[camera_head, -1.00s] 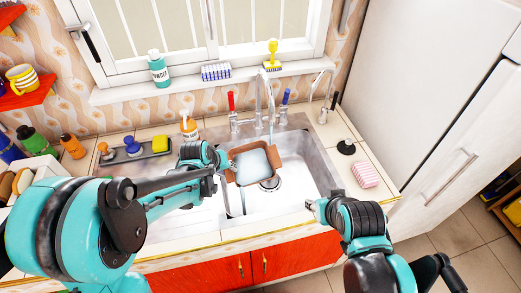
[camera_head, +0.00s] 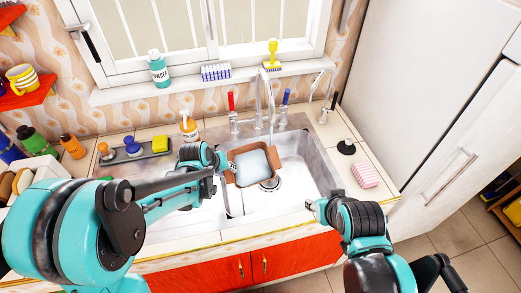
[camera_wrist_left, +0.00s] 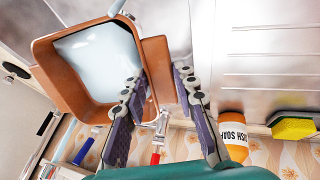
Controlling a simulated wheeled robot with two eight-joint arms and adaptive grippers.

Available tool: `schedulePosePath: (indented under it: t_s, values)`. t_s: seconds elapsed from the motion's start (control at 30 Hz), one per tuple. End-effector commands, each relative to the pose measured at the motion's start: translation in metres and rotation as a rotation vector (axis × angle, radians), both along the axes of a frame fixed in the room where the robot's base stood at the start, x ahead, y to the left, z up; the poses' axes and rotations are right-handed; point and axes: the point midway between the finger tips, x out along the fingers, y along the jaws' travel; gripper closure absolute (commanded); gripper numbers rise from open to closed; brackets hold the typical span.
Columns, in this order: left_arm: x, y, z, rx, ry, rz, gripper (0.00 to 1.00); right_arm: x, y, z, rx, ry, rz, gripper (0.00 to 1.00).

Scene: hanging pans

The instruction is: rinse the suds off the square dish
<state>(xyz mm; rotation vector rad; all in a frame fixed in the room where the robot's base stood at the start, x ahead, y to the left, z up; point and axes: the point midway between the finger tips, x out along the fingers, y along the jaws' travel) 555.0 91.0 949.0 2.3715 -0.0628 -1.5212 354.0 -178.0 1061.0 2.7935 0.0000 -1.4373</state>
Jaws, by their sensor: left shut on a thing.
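The square dish (camera_head: 240,178) is brown and held over the sink basin, below the tap. A smooth pale bluish-white layer covers its inside; I cannot tell suds from water. It also shows in the left wrist view (camera_wrist_left: 50,72), tilted. My left gripper (camera_head: 226,164) is shut on the dish's flat side handle, seen between the fingers in the left wrist view (camera_wrist_left: 158,68). The tap (camera_head: 259,92) has a thin pale stream coming down from its spout toward the dish's far edge. My right gripper (camera_head: 312,205) is at the sink's front right edge, empty, its fingers too small to read.
The metal sink (camera_head: 315,160) has a divider below the dish. A red tap handle (camera_head: 231,100) and a blue one (camera_head: 285,97) flank the spout. A soap bottle (camera_head: 189,127) and yellow sponge (camera_head: 160,144) stand left. A pink striped sponge (camera_head: 365,174) lies right.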

Motion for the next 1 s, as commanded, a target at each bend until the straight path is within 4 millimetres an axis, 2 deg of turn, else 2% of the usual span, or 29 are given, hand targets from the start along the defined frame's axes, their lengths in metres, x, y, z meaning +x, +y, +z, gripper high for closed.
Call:
schedulePosePath:
  t_s: [0.43,1.0]
  values:
    - [-0.003,0.001,0.004,-0.001,-0.001,0.001,1.0,0.0,0.0,0.003,0.0,0.0,0.0,0.6]
    - [-0.041,0.02,0.039,-0.002,-0.001,0.002,1.0,0.0,0.0,0.032,0.0,0.0,0.0,0.6]
